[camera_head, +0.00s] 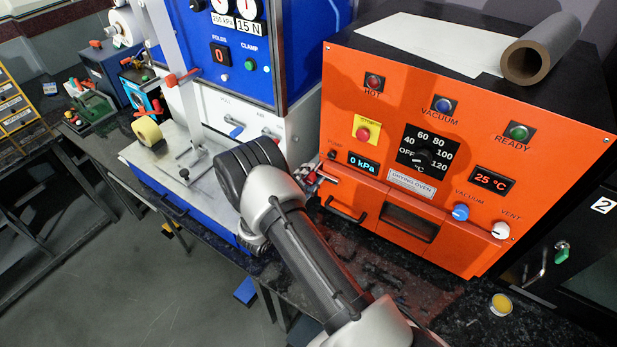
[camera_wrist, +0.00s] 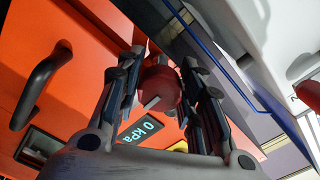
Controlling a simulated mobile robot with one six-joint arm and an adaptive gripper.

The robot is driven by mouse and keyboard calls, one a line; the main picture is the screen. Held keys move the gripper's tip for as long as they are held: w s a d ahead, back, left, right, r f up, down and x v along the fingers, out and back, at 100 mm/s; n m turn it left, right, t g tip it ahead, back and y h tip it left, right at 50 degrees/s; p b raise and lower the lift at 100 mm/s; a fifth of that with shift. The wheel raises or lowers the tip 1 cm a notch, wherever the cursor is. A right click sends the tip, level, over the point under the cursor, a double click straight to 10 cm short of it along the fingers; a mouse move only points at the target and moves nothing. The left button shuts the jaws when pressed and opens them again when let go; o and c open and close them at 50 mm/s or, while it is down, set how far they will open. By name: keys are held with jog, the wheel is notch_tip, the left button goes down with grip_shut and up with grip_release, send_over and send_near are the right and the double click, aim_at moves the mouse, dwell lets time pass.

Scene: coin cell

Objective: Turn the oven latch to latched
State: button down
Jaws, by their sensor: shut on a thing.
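The orange drying oven (camera_head: 352,95) stands at the right in the head view, its front door closed. In the wrist view, a round red knob (camera_wrist: 158,82) with a pale bar mark sits between the two fingers of my gripper (camera_wrist: 163,95). I take it for the oven latch; my gripper is shut on it. The pale mark slants across the knob; I cannot tell which latch position this is. In the head view my gripper (camera_head: 312,178) is at the oven's lower left front, and my arm hides most of the knob.
A black door handle (camera_head: 346,210) is just right of my gripper and also shows in the wrist view (camera_wrist: 38,88). The blue and white press (camera_head: 262,125) stands close on the left. A small yellow-topped round item (camera_head: 501,304) lies on the dark bench at right.

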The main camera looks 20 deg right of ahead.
jog(key=shift+d+r+n, duration=0.1)
jog(key=shift+r+n, duration=0.1)
jog(key=shift+n, duration=0.1)
jog(key=c, duration=1.1)
grip_release()
jog(key=shift+s, duration=0.1)
jog(key=shift+s+a+f, duration=0.1)
jog(key=shift+a, duration=0.2)
jog(key=v, duration=1.1)
jog(key=shift+a, duration=0.15)
jog(key=shift+s, duration=0.15)
